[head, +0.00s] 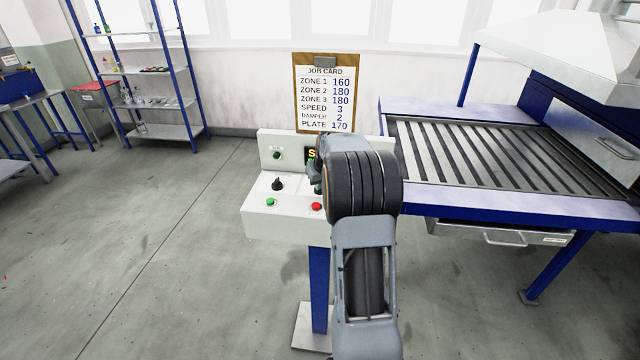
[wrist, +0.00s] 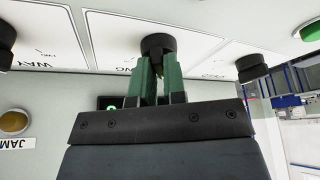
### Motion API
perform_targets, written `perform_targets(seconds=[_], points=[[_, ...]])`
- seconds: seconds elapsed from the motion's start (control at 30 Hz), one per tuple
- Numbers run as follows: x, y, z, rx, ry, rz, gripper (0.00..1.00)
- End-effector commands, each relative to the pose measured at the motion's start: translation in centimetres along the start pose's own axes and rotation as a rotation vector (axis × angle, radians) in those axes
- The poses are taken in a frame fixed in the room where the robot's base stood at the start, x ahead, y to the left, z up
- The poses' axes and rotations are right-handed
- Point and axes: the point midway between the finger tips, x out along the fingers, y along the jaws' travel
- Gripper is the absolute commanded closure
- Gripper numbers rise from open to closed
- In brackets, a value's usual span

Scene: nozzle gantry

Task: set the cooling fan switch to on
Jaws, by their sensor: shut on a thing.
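The cooling fan switch (wrist: 158,43) is a black round knob on the white console panel, upside down in the wrist view. The letters around it appear to read COOLING, partly hidden behind my gripper. My gripper (wrist: 158,68) has its two green fingers on either side of the knob's grip and is shut on it. The fingers cover the grip, so I cannot tell which way it points. In the head view the switch is hidden behind my arm on the console (head: 264,222).
One black knob (wrist: 252,67) is close on the right in the wrist view, another (wrist: 5,45) on the left. An amber lamp (wrist: 14,122) sits by a JAM label. The console also has a red button (head: 316,206). A job card (head: 327,95) stands behind; a conveyor (head: 480,150) is right.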

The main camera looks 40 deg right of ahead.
Motion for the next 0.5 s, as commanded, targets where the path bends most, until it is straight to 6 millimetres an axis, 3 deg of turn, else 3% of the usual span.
perform_targets(seconds=[0.27,0.5], points=[[0.31,-0.21,0.2,0.033,-0.007,0.012,1.0],[0.42,-0.35,0.25,0.173,-0.009,0.071,1.0]])
